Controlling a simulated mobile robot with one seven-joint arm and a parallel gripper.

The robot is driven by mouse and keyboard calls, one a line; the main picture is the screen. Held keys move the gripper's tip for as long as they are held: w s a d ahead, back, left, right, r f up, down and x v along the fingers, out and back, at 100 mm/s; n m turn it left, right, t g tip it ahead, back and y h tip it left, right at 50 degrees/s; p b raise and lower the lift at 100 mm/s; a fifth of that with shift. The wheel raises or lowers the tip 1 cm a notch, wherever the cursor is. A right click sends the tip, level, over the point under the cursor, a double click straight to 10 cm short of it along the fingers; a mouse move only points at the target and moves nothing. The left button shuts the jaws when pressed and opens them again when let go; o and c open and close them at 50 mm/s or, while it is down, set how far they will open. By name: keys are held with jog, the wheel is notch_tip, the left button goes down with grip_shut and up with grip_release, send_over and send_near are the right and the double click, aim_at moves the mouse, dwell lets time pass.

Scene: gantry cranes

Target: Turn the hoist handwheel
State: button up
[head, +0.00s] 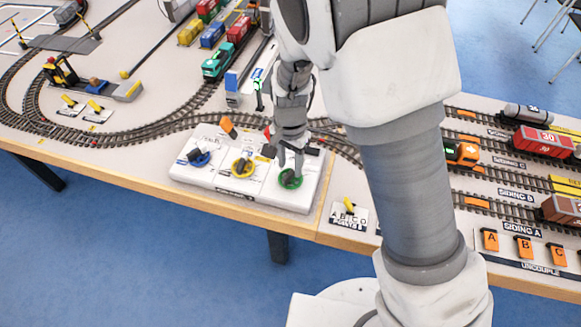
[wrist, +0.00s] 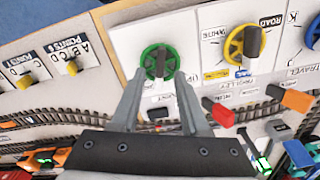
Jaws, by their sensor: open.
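The control panel (head: 225,182) carries three handwheels in a row. The green handwheel (head: 290,179) is at its right end in the head view; the yellow handwheel (head: 243,168) is in the middle and the blue handwheel (head: 199,158) at the left. I cannot clearly read which is labelled hoist. My gripper (head: 291,163) is open, pointing down over the green handwheel. In the wrist view the green handwheel (wrist: 158,62) with its dark grip lies just beyond and between the fingertips (wrist: 159,76). I cannot tell whether they touch it. The yellow handwheel (wrist: 244,43) is to the right.
A small points panel (head: 348,214) lies right of the control panel. The table's front edge (head: 150,183) is close.

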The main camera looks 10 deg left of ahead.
aim_at(291, 176)
jog(key=shift+f, duration=1.2)
grip_shut()
